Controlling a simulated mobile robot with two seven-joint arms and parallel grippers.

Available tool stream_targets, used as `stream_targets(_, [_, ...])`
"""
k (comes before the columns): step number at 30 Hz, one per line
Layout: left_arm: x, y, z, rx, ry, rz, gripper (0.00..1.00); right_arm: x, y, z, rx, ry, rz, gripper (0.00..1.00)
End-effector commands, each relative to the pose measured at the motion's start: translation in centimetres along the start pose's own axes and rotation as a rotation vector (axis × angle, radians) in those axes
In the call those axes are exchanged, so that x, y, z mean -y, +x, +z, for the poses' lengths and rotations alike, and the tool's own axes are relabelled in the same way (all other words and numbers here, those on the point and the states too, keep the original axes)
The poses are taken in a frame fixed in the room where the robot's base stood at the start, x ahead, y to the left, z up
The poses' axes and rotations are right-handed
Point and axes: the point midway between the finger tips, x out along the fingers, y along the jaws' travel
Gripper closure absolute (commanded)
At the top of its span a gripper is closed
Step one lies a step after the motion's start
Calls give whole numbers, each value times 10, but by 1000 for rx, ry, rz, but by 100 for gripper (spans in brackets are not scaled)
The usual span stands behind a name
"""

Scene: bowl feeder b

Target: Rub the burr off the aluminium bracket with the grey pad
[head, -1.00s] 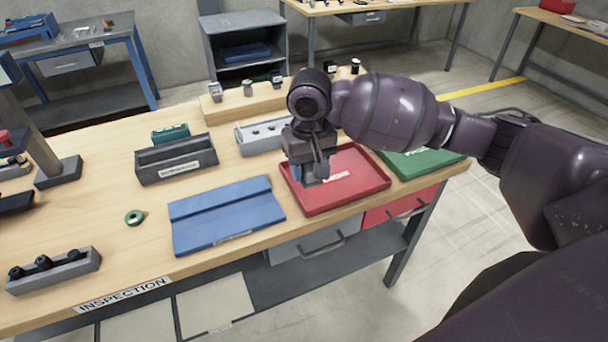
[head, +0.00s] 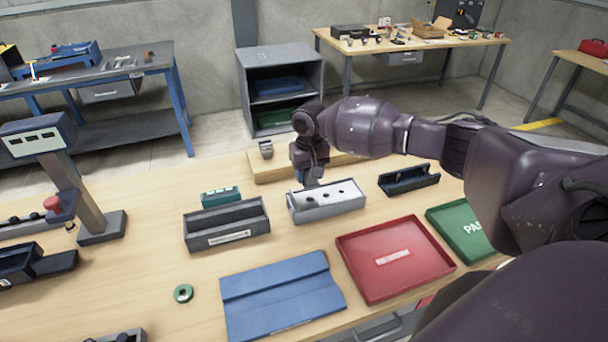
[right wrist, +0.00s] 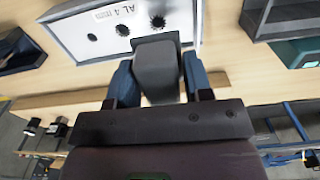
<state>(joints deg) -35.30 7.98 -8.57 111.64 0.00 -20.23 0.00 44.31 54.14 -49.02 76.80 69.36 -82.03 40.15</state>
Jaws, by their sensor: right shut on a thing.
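The aluminium bracket appears as a light grey, box-like piece (head: 335,205) with a pale top and several dark holes, behind the red tray. In the right wrist view the bracket (right wrist: 85,52) carries an "AL" label, and a spiky dark burr (right wrist: 157,21) rims the hole nearest the gripper. My right gripper (head: 312,180) is at the bracket's back left edge. Its blue fingers (right wrist: 158,82) are shut on a grey block, the grey pad (right wrist: 156,62). The pad's end is beside the burr; I cannot tell whether it touches. My left gripper is not in view.
A dark grey bin (head: 227,225) stands left of the bracket and a dark open case (head: 409,181) right of it. In front are a blue mat (head: 280,295), a red tray (head: 395,258) and a green tray (head: 462,232). A green ring (head: 183,293) lies on bare wood.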

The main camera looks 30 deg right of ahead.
Motion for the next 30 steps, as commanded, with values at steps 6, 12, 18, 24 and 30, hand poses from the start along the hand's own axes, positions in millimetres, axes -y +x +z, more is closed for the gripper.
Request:
stream_targets(6, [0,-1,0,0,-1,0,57,0,0,0,0,-16,1,78])
stream_targets(12, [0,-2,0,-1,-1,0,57,0,0,0,0,-15,1,78])
stream_targets(18, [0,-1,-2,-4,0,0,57,1,4,0,1,-16,2,78])
stream_targets(24, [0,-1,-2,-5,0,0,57,1,18,1,2,-14,1,78])
stream_targets(30, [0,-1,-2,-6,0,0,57,1,33,0,1,-15,0,78])
